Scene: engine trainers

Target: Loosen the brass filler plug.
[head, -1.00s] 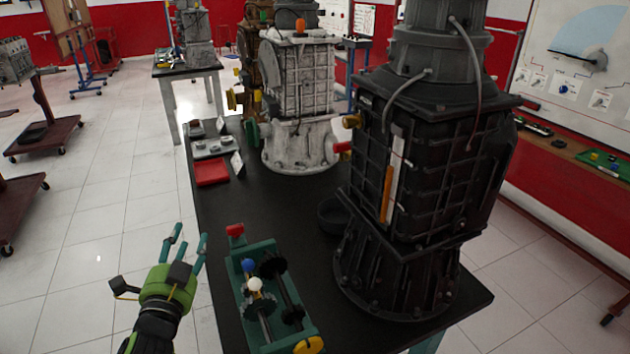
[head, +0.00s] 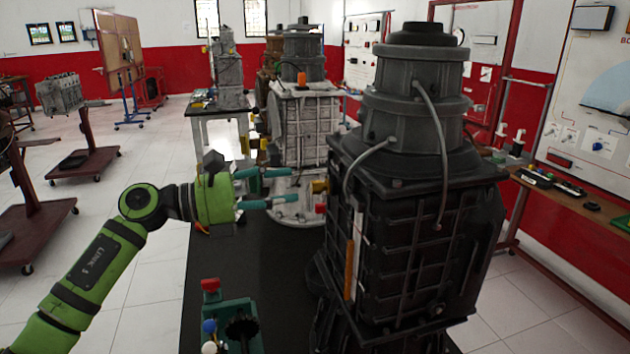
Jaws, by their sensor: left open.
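The brass filler plug (head: 319,186) sticks out from the left side of the dark gearbox-like housing (head: 425,240). A red plug (head: 320,208) sits just below it. My left gripper (head: 282,187), green with teal fingers, is open and empty. It points right at about the height of the brass plug, with its fingertips a little to the left of it in the picture. I see no contact, and the depth gap is hard to judge. My right gripper is not in view.
A white housing (head: 299,125) stands behind my gripper on the black table (head: 265,270). A teal fixture (head: 232,318) with red, blue and white knobs sits at the table's front. Stands with engine parts are at left, and a side bench (head: 575,205) is at right.

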